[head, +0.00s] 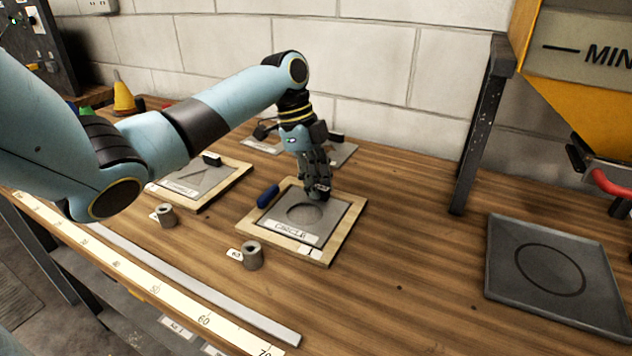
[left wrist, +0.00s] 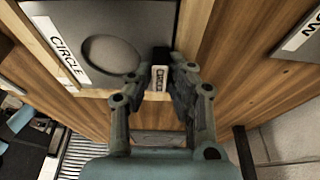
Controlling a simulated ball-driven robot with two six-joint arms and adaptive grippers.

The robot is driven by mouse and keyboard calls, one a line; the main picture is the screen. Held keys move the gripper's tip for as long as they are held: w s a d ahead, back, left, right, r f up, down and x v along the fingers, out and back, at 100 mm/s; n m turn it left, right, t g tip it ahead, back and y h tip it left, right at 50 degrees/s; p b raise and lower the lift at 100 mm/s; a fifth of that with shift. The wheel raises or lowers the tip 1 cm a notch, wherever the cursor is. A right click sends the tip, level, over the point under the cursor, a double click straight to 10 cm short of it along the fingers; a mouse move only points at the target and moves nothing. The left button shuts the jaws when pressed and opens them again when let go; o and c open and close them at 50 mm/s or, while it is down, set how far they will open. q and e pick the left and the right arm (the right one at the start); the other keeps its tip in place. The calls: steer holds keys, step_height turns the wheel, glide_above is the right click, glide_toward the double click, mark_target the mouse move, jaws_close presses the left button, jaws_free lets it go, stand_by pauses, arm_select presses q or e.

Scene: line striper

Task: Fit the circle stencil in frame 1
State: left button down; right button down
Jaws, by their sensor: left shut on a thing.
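The circle stencil (head: 338,214) is a grey plate with a round recess or opening and a CIRCLE label. It also shows in the left wrist view (left wrist: 130,28). It lies within the outline of a light wooden frame (head: 341,247); I cannot tell whether it sits fully flush. My left gripper (head: 319,191) points down at the plate's far edge. In the left wrist view its fingers (left wrist: 165,85) are closed about the small dark tab at that edge, beside a small label. The fingers partly hide the tab. My right gripper is not in view.
Another wooden frame with a grey plate (head: 192,181) lies to the left. Grey cylinders (head: 252,256) (head: 166,216) stand near the front. A blue object (head: 268,196) lies at the frame's left edge. A dark tray with a ring (head: 510,280) is at right; the bench between is clear.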

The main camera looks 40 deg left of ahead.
arm_select(q)
steer(key=c, duration=1.2)
jaws_free()
steer(key=shift+o, duration=0.3)
steer(key=p+v, duration=0.7)
steer(key=v, duration=0.1)
steer(key=shift+f, duration=0.1)
